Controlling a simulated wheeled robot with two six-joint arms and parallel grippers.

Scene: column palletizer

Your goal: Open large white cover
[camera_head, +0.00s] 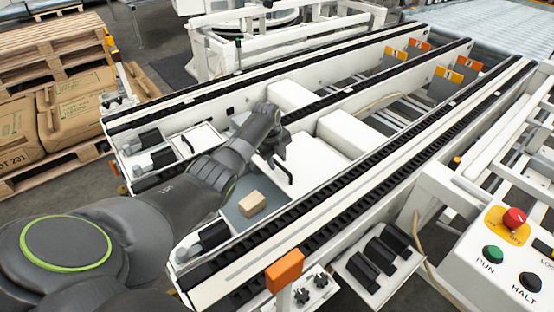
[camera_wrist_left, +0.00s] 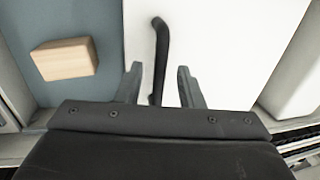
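The large white cover (camera_head: 315,163) lies flat between the conveyor rails in the head view, and it fills the middle of the left wrist view (camera_wrist_left: 228,40). A dark bar handle (camera_head: 284,173) stands along its left side; it also shows in the left wrist view (camera_wrist_left: 161,50). My left gripper (camera_head: 277,154) is over the cover at the handle. In the left wrist view, its two fingers (camera_wrist_left: 159,76) are apart, one on each side of the handle's near end, with a visible gap on both sides. My right gripper is not in view.
A small wooden block (camera_head: 252,203) lies on the grey surface left of the cover. Black-topped conveyor rails (camera_head: 330,200) run along both sides. A control box with a red button (camera_head: 514,217) stands at the right. Pallets with brown sacks (camera_head: 75,110) are at the left.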

